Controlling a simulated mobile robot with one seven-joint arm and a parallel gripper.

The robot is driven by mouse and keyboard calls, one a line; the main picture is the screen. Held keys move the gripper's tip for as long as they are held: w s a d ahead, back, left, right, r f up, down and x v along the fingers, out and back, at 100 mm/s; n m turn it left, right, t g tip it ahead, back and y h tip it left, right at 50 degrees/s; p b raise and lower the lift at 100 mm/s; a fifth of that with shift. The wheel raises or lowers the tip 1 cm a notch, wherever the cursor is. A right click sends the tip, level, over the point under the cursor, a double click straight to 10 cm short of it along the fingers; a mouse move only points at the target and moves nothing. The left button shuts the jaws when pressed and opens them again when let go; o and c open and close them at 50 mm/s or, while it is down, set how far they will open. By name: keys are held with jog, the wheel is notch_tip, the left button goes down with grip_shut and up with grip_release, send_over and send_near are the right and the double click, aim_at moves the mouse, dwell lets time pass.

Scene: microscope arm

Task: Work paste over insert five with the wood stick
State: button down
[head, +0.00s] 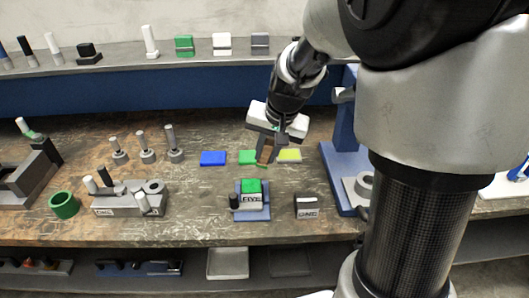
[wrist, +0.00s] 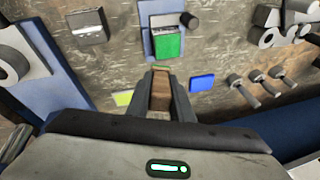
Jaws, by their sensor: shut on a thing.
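My gripper (head: 272,138) is shut on the brown wood stick (head: 266,151), which points down over the green patch (head: 247,157) on the bench. The stick also shows between the fingers in the wrist view (wrist: 161,95), with a little green at its tip; whether that is paste on it or the patch beneath, I cannot tell. Insert five (head: 251,199), a block labelled FIVE with a bright green top, sits in a blue holder (head: 250,214) in front of the gripper. Its green top shows in the wrist view (wrist: 168,46), apart from the stick.
A blue patch (head: 213,158) and a yellow patch (head: 290,155) flank the green one. A labelled block (head: 308,207) stands right of the holder, near a blue stand (head: 340,175). Several pegs (head: 146,148) and a grey rack (head: 130,198) stand left.

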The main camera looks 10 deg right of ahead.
notch_tip(320, 180, up, 2)
jog(key=shift+p, duration=0.55)
